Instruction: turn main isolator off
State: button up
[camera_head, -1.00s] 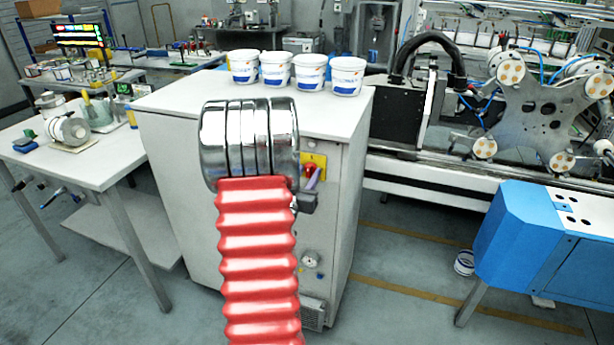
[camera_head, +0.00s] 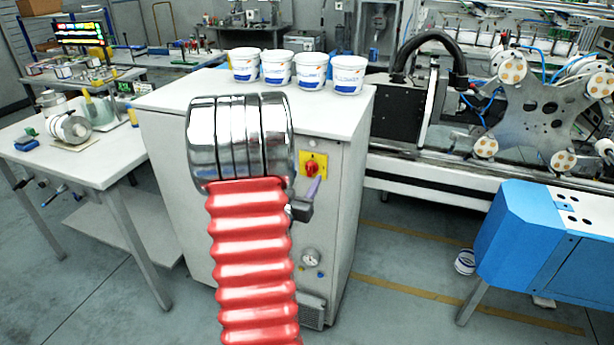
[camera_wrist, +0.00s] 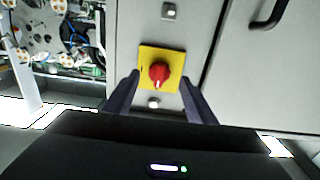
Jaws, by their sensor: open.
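The main isolator is a red rotary knob (camera_head: 311,168) on a yellow plate (camera_head: 321,158), on the front of a light grey cabinet (camera_head: 185,190). In the wrist view the red knob (camera_wrist: 159,73) sits in the middle of the yellow plate (camera_wrist: 175,55), with a pale mark at its lower edge. The fingers look apart from the knob.
A gauge (camera_head: 310,257) and a vent (camera_head: 312,312) are lower on the cabinet. Several white tubs (camera_head: 347,74) stand on top. A blue machine housing (camera_head: 530,240) is at right, a side table (camera_head: 70,160) at left. A dark handle (camera_wrist: 268,14) shows in the wrist view.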

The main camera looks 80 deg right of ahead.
jog(key=w+a, duration=0.1)
jog(key=a, duration=0.9)
dwell(0.4)
